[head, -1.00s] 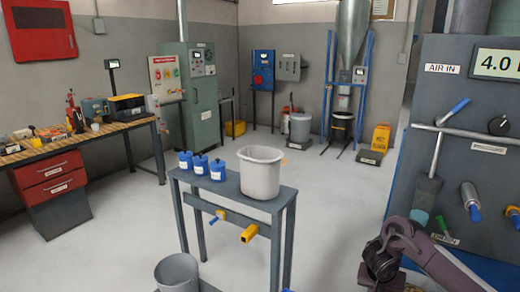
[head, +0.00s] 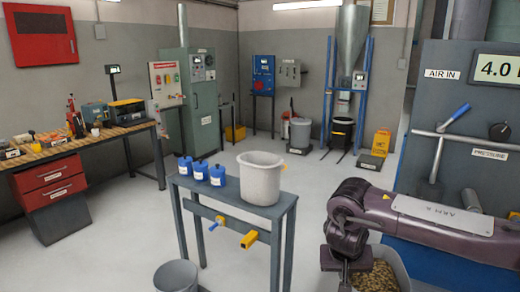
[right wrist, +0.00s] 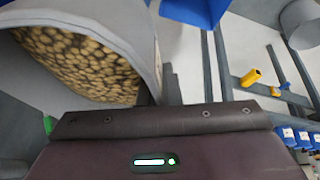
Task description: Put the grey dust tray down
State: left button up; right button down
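The grey dust tray (head: 398,270) is at the bottom right of the head view, beside my right gripper (head: 345,272), and holds many brown pellets. In the right wrist view the tray (right wrist: 125,18) fills the upper left, with its pellets visible and its wall next to the gripper body. My right gripper appears shut on the tray's wall; its fingertips are mostly hidden. The tray's underside is out of sight, so I cannot tell what is below it. My left gripper is in neither view.
A grey bench (head: 284,200) carries a pale bucket (head: 261,180) and blue containers (head: 201,172). A grey bucket (head: 176,277) stands on the floor in front. The blue-based machine (head: 450,150) stands close behind my right arm. Floor between bench and machine is clear.

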jog(key=s+a+r+n, duration=0.1)
jog(key=s+n, duration=0.1)
jog(key=s, duration=1)
jog(key=shift+s+a+r+y, duration=0.3)
jog(key=shift+y, duration=0.1)
